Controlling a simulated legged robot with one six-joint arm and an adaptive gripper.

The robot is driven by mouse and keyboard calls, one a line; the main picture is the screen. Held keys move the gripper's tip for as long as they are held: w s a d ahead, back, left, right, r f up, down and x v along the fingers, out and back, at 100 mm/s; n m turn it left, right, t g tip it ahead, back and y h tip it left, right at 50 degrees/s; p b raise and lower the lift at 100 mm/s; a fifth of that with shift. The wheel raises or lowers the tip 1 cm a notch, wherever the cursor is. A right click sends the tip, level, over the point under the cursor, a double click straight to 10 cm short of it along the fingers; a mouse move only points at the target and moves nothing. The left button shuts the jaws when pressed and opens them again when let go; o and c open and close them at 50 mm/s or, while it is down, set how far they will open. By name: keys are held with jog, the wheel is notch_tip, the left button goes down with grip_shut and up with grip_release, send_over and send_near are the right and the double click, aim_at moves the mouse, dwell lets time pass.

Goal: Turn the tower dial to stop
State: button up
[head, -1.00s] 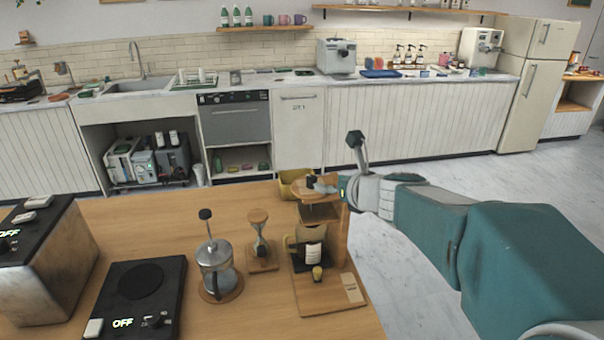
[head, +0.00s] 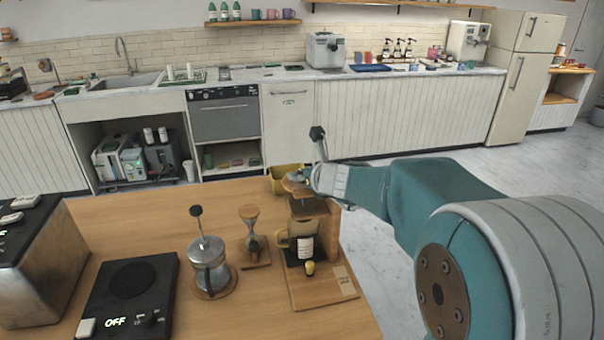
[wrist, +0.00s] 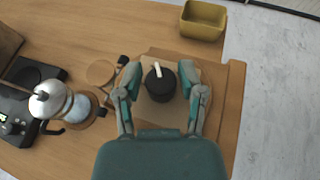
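The wooden tower (head: 318,212) stands at the right edge of the wooden table. In the wrist view, a round black dial (wrist: 160,84) with a white pointer bar sits on a wooden surface, apparently the tower's top. The pointer slants toward the upper left. My gripper (wrist: 159,76) is open, with one finger on each side of the dial and visible gaps. Whether the fingers are down at dial height cannot be told. In the head view, my gripper (head: 298,178) is small and at the tower's top; the dial cannot be made out there.
A yellow bin (wrist: 203,20) stands just beyond the tower, also seen in the head view (head: 285,177). A French press (head: 208,262), an hourglass-shaped wooden piece (head: 250,232) and a black scale (head: 130,292) reading OFF stand to the left. Floor lies right of the table.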

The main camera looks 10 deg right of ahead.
grip_shut()
jog(key=shift+d+n+y, duration=0.1)
jog(key=shift+n+y, duration=0.3)
jog(key=shift+n+g+y, duration=0.7)
jog(key=shift+n+y, duration=0.3)
jog(key=n+g+y, duration=0.2)
jog(key=n+y, duration=0.1)
jog(key=shift+n+g, duration=0.3)
jog(key=shift+g, duration=0.1)
jog(key=n+g+y, duration=0.1)
jog(key=n+g, duration=0.1)
jog(key=n+g+y, duration=0.2)
jog(key=n+g, duration=0.1)
jog(key=shift+g, duration=0.3)
jog(key=shift+n, duration=0.4)
jog(key=o, duration=0.7)
grip_release()
